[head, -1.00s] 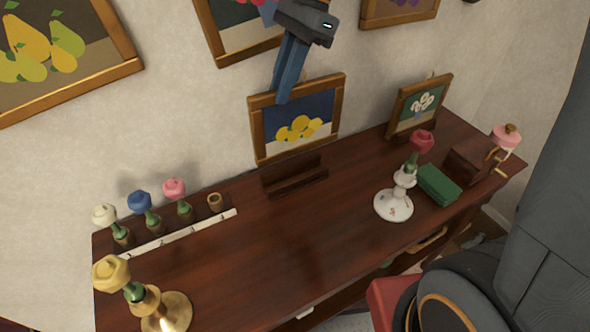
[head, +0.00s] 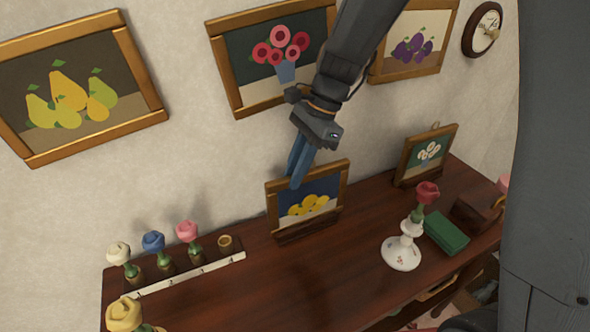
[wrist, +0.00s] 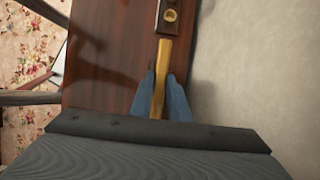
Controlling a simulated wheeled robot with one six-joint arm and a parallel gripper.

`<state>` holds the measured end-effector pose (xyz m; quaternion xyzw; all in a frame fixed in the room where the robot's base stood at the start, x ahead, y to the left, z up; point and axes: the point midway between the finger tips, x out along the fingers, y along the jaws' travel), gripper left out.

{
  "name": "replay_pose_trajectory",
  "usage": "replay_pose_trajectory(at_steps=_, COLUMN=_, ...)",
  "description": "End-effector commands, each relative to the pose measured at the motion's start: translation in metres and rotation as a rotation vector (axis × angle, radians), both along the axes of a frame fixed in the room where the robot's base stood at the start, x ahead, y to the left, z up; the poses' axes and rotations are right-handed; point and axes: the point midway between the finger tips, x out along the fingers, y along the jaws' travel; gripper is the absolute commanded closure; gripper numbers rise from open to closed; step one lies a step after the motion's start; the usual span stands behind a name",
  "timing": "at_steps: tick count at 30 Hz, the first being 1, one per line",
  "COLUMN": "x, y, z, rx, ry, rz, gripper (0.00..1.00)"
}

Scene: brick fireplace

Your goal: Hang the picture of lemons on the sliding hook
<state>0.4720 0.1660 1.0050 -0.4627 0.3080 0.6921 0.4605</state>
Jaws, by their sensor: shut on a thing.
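The picture of lemons (head: 309,204), yellow lemons on blue in a brown wooden frame, is upright, with its lower edge at a small dark wooden stand (head: 307,227) on the sideboard. I cannot tell whether it rests in the stand. My gripper (head: 297,184), with blue fingers, is shut on the top of the frame. The wrist view shows the frame's top edge (wrist: 161,82) between my fingers (wrist: 158,90). I cannot make out the sliding hook in any view.
On the wall hang a pears picture (head: 70,95), a red-flowers picture (head: 272,50), a grapes picture (head: 412,45) and a clock (head: 483,30). The sideboard (head: 270,280) carries a white-flowers picture (head: 427,155), a white vase (head: 402,253), a green box (head: 447,233) and a row of rose vases (head: 165,260).

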Motion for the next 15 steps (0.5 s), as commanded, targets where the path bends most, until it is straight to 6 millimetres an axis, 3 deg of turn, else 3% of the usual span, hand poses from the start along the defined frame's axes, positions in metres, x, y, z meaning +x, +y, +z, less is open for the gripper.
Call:
replay_pose_trajectory(at_steps=14, x=0.0001, y=0.0001, z=-0.0071, rx=0.000, ry=0.000, rz=0.000, gripper=1.00)
replay_pose_trajectory(at_steps=15, x=0.0001, y=0.0000, z=-0.0070, rx=0.000, ry=-0.001, rz=0.000, gripper=0.80)
